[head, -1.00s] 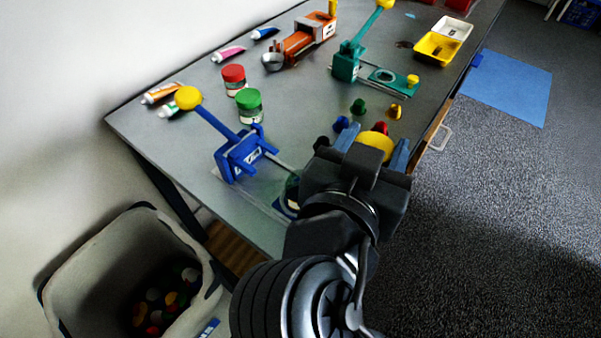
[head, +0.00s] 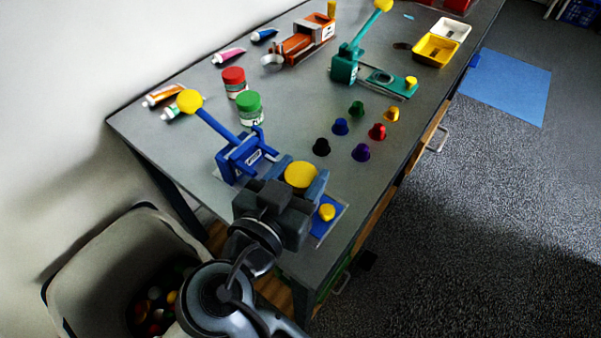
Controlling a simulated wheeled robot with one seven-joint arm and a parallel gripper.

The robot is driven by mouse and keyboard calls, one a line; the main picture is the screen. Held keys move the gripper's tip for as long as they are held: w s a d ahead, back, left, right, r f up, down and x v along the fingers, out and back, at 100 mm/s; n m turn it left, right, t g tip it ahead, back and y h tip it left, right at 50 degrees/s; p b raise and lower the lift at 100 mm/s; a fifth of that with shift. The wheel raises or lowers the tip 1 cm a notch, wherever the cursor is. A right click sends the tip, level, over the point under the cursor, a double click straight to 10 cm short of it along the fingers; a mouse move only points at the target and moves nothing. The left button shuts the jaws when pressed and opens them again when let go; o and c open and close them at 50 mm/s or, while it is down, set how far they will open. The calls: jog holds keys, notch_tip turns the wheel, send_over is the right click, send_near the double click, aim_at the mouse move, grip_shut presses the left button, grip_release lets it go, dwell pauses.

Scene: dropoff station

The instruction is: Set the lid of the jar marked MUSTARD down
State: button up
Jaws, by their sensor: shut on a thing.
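My gripper (head: 301,176) is shut on a round yellow lid (head: 300,173), its blue-grey fingers on either side. The lid is held over the near part of the grey table (head: 290,115), just right of the blue lever press. What is under the lid is hidden by my gripper, so I cannot tell whether a jar is below it or whether it touches anything. No jar marked MUSTARD can be made out. A jar with a red lid (head: 233,76) and a jar with a green lid (head: 249,104) stand farther back; their labels are too small to read.
The blue lever press (head: 240,155) and a blue plate with a yellow knob (head: 327,212) flank my gripper. Several coloured capsules (head: 341,126) stand to its right. A green press (head: 345,66) and yellow tray (head: 437,48) are farther off. A bin (head: 75,265) stands lower left.

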jog(key=o, duration=0.8)
jog(key=shift+d+f, duration=0.15)
jog(key=shift+f, duration=0.35)
jog(key=o, duration=0.4)
jog(key=shift+r, duration=0.15)
